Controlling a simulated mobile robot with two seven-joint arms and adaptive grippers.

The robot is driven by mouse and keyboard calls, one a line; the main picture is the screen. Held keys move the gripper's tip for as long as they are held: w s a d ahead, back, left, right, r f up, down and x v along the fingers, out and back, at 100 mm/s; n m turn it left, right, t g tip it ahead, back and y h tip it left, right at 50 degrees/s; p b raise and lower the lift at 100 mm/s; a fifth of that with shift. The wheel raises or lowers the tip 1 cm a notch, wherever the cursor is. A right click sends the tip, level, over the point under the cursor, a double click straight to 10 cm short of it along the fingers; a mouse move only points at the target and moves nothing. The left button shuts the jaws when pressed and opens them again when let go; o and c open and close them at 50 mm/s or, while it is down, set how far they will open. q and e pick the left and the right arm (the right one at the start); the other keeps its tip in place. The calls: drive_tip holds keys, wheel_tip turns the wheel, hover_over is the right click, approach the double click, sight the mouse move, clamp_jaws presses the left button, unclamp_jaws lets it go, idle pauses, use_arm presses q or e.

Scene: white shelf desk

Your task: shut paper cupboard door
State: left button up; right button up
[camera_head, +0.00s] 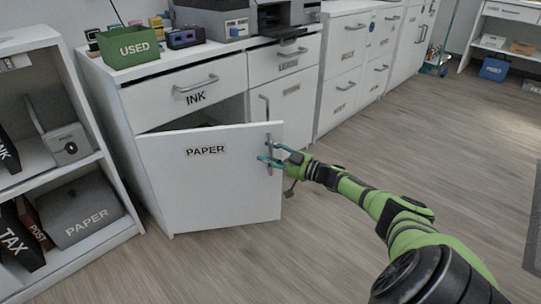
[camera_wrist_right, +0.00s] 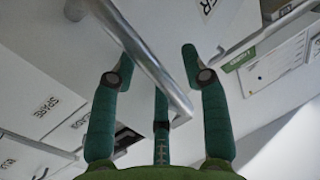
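The white cupboard door (camera_head: 212,185) labelled PAPER stands partly open under the INK drawer, with a dark gap above its top edge. Its vertical metal bar handle (camera_head: 269,152) is near the door's right edge. My right gripper (camera_head: 268,151) is at this handle, coming in from the right. In the right wrist view, the handle bar (camera_wrist_right: 150,62) runs slantwise between the spread teal fingers of the gripper (camera_wrist_right: 155,75). The fingers look apart, and I cannot tell whether they touch the bar. My left gripper is not in view.
A white shelf (camera_head: 92,250) with boxes and binders stands close on the left. A green USED bin (camera_head: 129,47) sits on the desk top. The wooden floor (camera_head: 320,255) before and right of the door is clear.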

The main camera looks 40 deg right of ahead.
drive_tip(key=shift+d, duration=0.1)
drive_tip(key=shift+s+d, duration=0.1)
drive_tip(key=shift+s, duration=0.2)
drive_tip(key=v, duration=1.1)
drive_tip(key=shift+s, duration=0.2)
